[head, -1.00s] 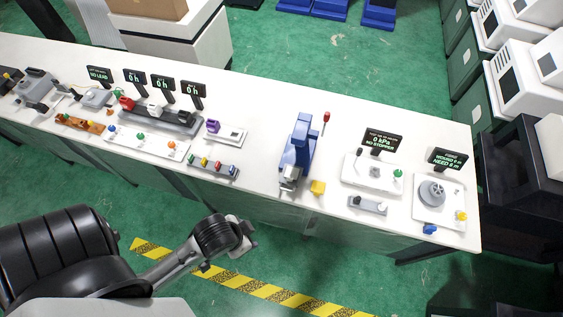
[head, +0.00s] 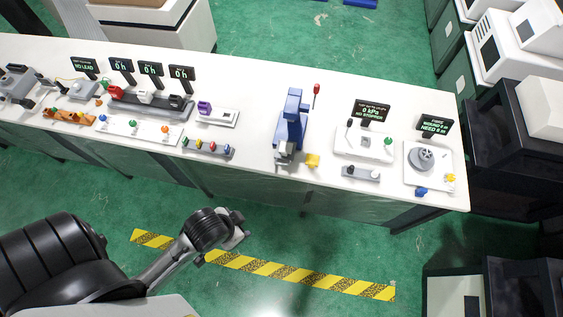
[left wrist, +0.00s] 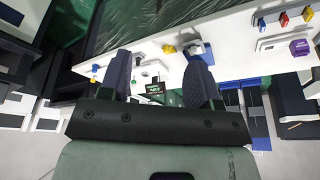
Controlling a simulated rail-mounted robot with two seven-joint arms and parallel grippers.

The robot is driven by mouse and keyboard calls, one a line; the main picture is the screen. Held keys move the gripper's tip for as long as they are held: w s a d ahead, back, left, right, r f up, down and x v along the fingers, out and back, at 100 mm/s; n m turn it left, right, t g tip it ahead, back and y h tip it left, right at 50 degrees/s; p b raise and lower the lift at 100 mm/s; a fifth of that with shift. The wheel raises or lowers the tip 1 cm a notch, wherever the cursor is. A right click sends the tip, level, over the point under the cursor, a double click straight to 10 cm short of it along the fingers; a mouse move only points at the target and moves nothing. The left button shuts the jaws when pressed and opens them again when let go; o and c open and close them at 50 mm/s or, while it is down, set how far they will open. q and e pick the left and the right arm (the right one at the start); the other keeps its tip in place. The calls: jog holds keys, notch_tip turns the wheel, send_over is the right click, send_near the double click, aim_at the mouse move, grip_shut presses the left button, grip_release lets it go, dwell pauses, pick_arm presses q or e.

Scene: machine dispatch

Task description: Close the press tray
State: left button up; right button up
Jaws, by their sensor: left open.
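The blue press (head: 291,120) stands upright on the white bench, right of the middle in the head view. A grey part (head: 284,150), which may be its tray, is at its front foot; I cannot tell how far out it is. In the left wrist view the press (left wrist: 199,48) is partly hidden behind a finger. My left gripper (left wrist: 160,72) is open, with nothing between its fingers. In the head view it (head: 238,232) is in front of the bench, left of the press and apart from it. My right gripper is not in view.
A yellow block (head: 312,160) sits close to the press's right. A row of coloured knobs (head: 208,147) is to its left. A pressure panel (head: 364,144) and a round grey dial (head: 421,158) are to its right. Yellow-black tape (head: 270,270) crosses the open green floor.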

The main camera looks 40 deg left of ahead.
pick_arm(q)
jog(key=shift+f, duration=0.25)
jog(key=shift+c, duration=0.8)
jog(key=shift+m+t, duration=0.3)
jog(key=shift+t, duration=0.5)
jog(key=b+x, duration=1.3)
jog(key=b, duration=0.2)
jog(key=shift+w+a, duration=0.1)
grip_shut()
jog(key=w+a+f+m+t+y+b, duration=0.25)
jog(key=w+f+b, duration=0.25)
jog(key=f+b, duration=0.5)
jog(key=w+a+f+m+t+y+b, duration=0.1)
jog(key=w+f+m+y+b, duration=0.3)
jog(key=f+b, duration=0.5)
jog(key=w+a+m+t, duration=0.1)
jog(key=w+a+m, duration=0.1)
jog(key=w+m, duration=0.3)
jog(key=w+a+m+t+y+b, duration=0.1)
jog(key=w+a+m+t, duration=0.1)
jog(key=w+m, duration=0.3)
jog(key=w+a+m+t+b, duration=0.1)
jog(key=w+a+m+t, duration=0.1)
jog(key=w+m, duration=0.4)
jog(key=shift+a+r+m+y, duration=0.15)
jog(key=shift+a+m, duration=0.2)
jog(key=shift+m, duration=0.9)
jog(key=shift+a+r+m+y, duration=0.1)
jog(key=shift+a+m, duration=0.2)
jog(key=shift+m, duration=0.9)
